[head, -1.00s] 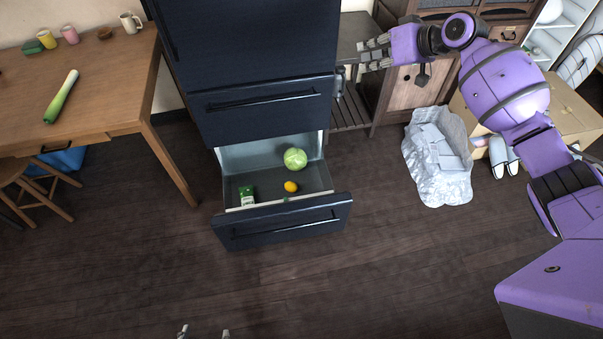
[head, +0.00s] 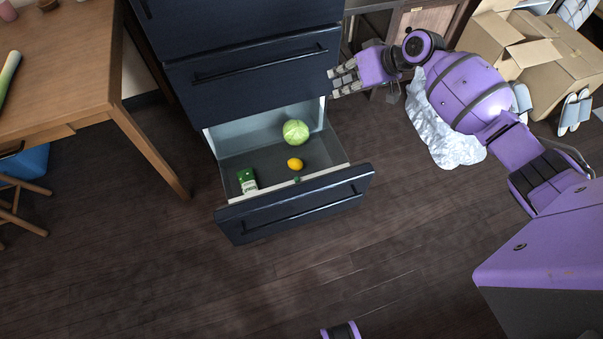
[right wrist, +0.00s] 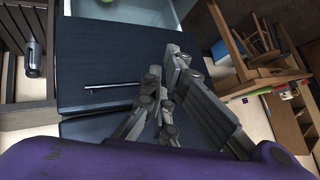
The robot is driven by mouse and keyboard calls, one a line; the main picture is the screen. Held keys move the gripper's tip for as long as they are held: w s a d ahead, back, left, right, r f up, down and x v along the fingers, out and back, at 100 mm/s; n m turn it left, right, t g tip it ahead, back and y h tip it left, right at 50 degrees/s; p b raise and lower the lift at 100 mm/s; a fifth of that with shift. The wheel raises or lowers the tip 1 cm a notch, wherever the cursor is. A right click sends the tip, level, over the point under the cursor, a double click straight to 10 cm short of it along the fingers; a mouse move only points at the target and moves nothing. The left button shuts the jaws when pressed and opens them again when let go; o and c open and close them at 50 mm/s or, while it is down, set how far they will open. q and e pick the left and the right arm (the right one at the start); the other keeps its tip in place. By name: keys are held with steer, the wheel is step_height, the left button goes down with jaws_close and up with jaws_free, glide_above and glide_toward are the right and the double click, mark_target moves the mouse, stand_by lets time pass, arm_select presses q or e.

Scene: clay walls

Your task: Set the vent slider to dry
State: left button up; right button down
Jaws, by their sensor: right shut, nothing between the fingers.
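The dark blue fridge's bottom drawer (head: 292,203) is pulled open in the head view. A small green piece (head: 297,180) sits at the inner side of the drawer front; it may be the vent slider, but it is too small to read any marking or setting. My right gripper (head: 334,82) is shut and empty, by the right edge of the closed drawer above, higher than the open drawer. It also shows in the right wrist view (right wrist: 167,68), in front of the dark fridge front. My left gripper is out of view.
The open drawer holds a cabbage (head: 295,132), a yellow fruit (head: 295,164) and a green-white packet (head: 247,181). A wooden table (head: 60,95) stands left, crumpled silvery-white sheeting (head: 455,150) and cardboard boxes (head: 535,65) right. The floor before the drawer is clear.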

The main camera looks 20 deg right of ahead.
mark_target(297, 180)
steer(key=s+f+g+b, duration=0.1)
steer(key=s+f+b, duration=0.1)
steer(key=f+b, duration=1.1)
steer(key=s+f+g+b, duration=0.15)
steer(key=f+b, duration=0.45)
steer(key=f, duration=1.4)
arm_select(q)
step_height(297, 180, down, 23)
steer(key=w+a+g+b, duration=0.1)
steer(key=b, duration=0.4)
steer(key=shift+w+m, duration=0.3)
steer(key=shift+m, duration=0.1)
arm_select(e)
steer(key=w+a+f, duration=0.3)
steer(key=a+f, duration=0.4)
steer(key=a, duration=0.2)
steer(key=shift+a+f+m, duration=0.3)
steer(key=shift+f, duration=0.1)
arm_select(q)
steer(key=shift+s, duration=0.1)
arm_select(e)
steer(key=shift+w+t, duration=0.1)
steer(key=shift+t, duration=0.15)
